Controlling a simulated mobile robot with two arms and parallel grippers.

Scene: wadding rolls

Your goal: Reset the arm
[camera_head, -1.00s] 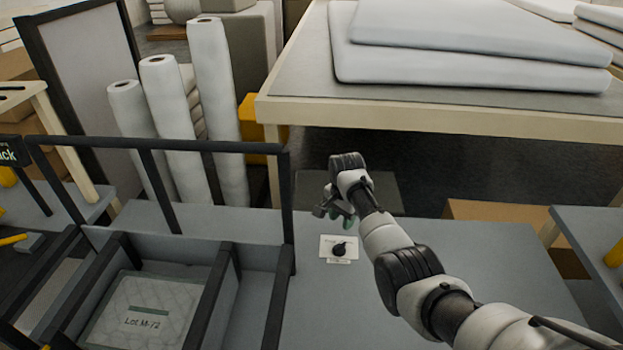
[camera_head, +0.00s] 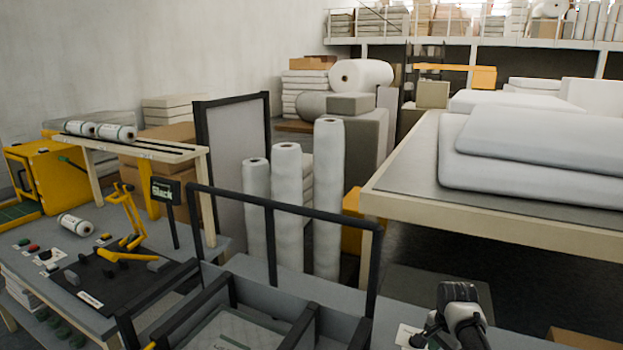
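My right arm (camera_head: 468,328) comes in at the bottom edge, right of centre, over the grey bench. Its gripper (camera_head: 428,334) is small, dark and partly cut off by the frame edge. I cannot tell whether its fingers are open or shut, or whether they hold anything. A white card (camera_head: 406,336) lies on the bench just left of this gripper and is partly hidden. My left gripper is not in view.
A black-framed bin (camera_head: 285,215) stands left of my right arm. Upright white rolls (camera_head: 328,200) stand behind it. A large table (camera_head: 400,205) with white pads (camera_head: 540,140) is at right. A side bench (camera_head: 60,255) at left holds a yellow tool (camera_head: 130,215) and small parts.

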